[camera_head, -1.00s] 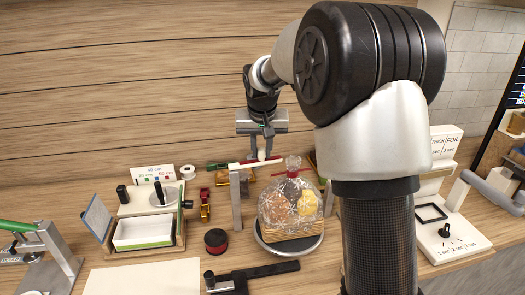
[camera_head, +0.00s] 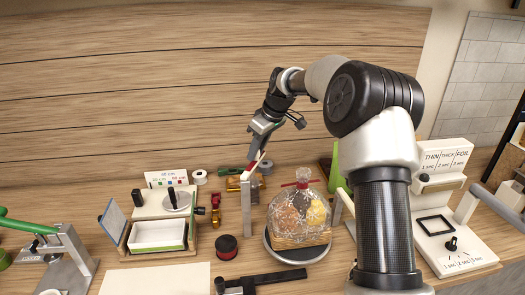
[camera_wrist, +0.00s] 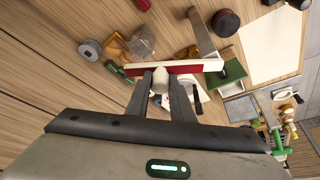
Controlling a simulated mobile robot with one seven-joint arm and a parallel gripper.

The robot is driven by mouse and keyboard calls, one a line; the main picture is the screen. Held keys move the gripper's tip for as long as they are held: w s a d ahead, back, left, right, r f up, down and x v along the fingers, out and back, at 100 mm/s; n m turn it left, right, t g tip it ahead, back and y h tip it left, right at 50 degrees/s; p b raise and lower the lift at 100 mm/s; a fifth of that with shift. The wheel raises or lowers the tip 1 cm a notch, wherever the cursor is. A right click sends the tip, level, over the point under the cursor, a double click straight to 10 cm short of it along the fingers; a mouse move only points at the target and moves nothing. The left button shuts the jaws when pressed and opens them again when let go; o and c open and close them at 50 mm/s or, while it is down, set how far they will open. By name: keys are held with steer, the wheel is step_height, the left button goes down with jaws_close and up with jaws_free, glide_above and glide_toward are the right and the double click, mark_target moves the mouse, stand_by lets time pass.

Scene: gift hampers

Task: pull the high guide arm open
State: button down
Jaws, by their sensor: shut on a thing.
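The high guide arm (camera_head: 259,163) is a thin white and red bar on top of a grey upright post (camera_head: 247,208). In the head view it points back from the post, off to the left of the wrapped hamper (camera_head: 299,211). In the wrist view the bar (camera_wrist: 195,66) lies across the fingertips, with the post (camera_wrist: 202,35) at its right part. My gripper (camera_head: 254,152) is shut on the pale rounded knob (camera_wrist: 160,80) of this bar; its fingers also show in the wrist view (camera_wrist: 160,88).
The hamper stands on a round turntable (camera_head: 271,252) right of the post. A black-handled low arm (camera_head: 272,280) lies in front. A tray stand (camera_head: 158,235), ribbon spools (camera_head: 227,248) and a sealer (camera_head: 445,238) stand around. Open wall space lies behind the bench.

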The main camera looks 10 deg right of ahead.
steer(key=shift+w+a+n+g+y, duration=0.2)
steer(key=shift+w+a+n+g, duration=0.1)
steer(key=shift+a+n, duration=0.5)
steer(key=shift+w+a+n+g+y, duration=0.25)
steer(key=shift+a+n, duration=0.3)
steer(key=shift+n, duration=0.6)
steer(key=shift+w+a+n+g+y, duration=0.15)
steer(key=shift+a+n+g, duration=0.2)
steer(key=shift+a+n, duration=0.45)
steer(key=shift+d, duration=0.15)
steer(key=c, duration=1.5)
jaws_free()
steer(key=shift+c, duration=0.2)
steer(key=shift+r, duration=0.1)
steer(key=v, duration=1.2)
